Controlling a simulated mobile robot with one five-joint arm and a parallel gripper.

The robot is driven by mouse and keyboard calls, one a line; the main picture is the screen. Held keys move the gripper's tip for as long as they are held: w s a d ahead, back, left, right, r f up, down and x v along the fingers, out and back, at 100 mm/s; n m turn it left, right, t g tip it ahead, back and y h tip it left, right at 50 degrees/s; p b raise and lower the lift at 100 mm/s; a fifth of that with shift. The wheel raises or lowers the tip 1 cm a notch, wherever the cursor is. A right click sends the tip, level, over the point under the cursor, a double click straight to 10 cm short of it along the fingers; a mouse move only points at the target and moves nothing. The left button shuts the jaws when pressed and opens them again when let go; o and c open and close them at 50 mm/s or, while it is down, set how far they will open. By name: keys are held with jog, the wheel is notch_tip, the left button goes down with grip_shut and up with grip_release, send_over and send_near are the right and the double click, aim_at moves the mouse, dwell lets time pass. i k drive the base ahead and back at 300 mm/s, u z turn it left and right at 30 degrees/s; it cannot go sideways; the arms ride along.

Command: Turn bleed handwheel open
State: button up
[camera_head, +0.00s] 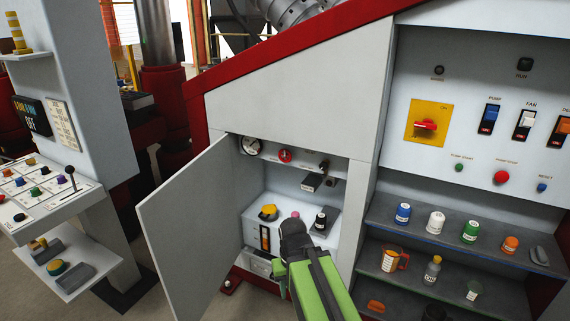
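An open cabinet with its grey door (187,225) swung out to the left holds the fittings. Inside, near the top, a small red round handle (285,155) sits to the right of a pressure gauge (250,145). A yellow knob (268,212) sits lower, on a white box. I cannot read which one is the bleed handwheel. My green arm reaches up from the bottom, and my dark gripper (294,228) is in front of the cabinet opening, below the red handle and right of the yellow knob. Its fingers are not clear, and I cannot tell whether it touches anything.
A dark block (312,182) and a small bottle (320,219) are at the cabinet's right. Shelves (395,215) with several jars stand further right, below a switch panel (464,109). A control desk (40,208) is at the left.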

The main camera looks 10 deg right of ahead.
aim_at(285, 155)
jog(key=z, duration=0.35)
jog(key=i, duration=0.75)
jog(key=u, duration=4.8)
jog(key=i, duration=0.1)
jog(key=z, duration=2.35)
jog(key=i, duration=0.55)
jog(key=u, duration=0.15)
jog(key=k, duration=0.6)
jog(key=z, duration=0.1)
